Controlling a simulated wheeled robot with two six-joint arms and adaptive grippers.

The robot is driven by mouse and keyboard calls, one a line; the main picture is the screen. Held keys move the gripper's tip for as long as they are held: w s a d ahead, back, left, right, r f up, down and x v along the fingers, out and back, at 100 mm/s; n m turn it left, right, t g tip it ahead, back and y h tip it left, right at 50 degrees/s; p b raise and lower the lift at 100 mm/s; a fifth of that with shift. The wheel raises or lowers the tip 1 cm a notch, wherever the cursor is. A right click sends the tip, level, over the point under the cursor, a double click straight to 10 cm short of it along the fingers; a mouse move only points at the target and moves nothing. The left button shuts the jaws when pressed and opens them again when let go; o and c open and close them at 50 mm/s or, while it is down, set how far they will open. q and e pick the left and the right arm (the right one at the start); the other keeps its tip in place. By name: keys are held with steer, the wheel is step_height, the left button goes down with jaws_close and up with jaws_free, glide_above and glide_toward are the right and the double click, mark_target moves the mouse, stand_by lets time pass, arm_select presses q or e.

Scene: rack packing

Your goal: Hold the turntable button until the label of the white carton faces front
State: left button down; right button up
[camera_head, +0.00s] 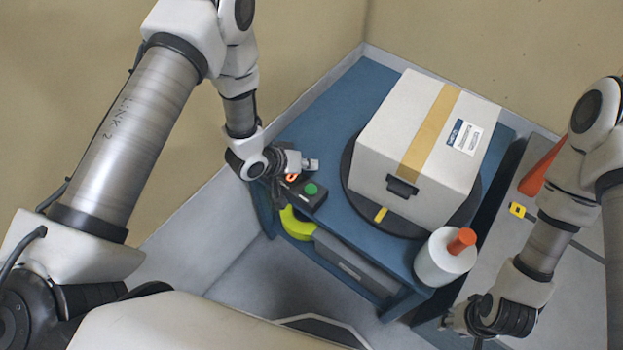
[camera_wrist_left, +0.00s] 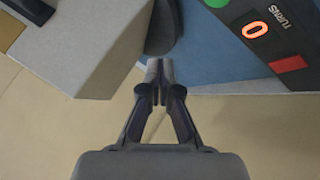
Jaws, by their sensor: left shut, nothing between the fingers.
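The white carton (camera_head: 382,135) stands on the dark round turntable (camera_head: 352,195). Its label (camera_head: 464,136) is on the upper face, towards the right edge beside a tan tape strip. A black handle (camera_head: 403,187) is on the side towards me. The button box (camera_head: 305,198) has a green button (camera_head: 311,189) and an orange display. In the left wrist view the green button (camera_wrist_left: 216,2), a display reading 0 (camera_wrist_left: 255,29) and a red patch (camera_wrist_left: 289,64) show. My left gripper (camera_wrist_left: 160,68) is shut and empty, beside the box, not on the green button. My right gripper (camera_head: 478,325) is low right, fingers unclear.
The blue table (camera_head: 325,95) holds the turntable. A white bottle with an orange cap (camera_head: 445,258) stands at its near right corner. A yellow-green item (camera_head: 297,223) and a grey box (camera_head: 345,262) are below. A grey surface at right carries a yellow item (camera_head: 521,211).

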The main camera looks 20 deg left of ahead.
mark_target(309, 190)
arm_select(q)
steer(key=f+b, duration=0.3)
steer(key=f, duration=0.1)
steer(key=f+b, duration=0.3)
steer(key=f, duration=0.1)
steer(key=shift+w+a+f, duration=0.2)
steer(key=shift+f, duration=0.1)
steer(key=shift+f+b, duration=0.4)
steer(key=shift+b, duration=0.1)
steer(key=shift+f, duration=0.1)
stand_by(0.7)
steer(key=shift+f, duration=0.3)
steer(key=shift+s+f+b, duration=0.1)
steer(key=shift+f+b, duration=0.3)
steer(key=shift+b, duration=0.1)
stand_by(0.5)
steer(key=shift+r, duration=0.1)
stand_by(3.4)
steer(key=shift+r+p, duration=0.7)
steer(key=shift+r, duration=0.05)
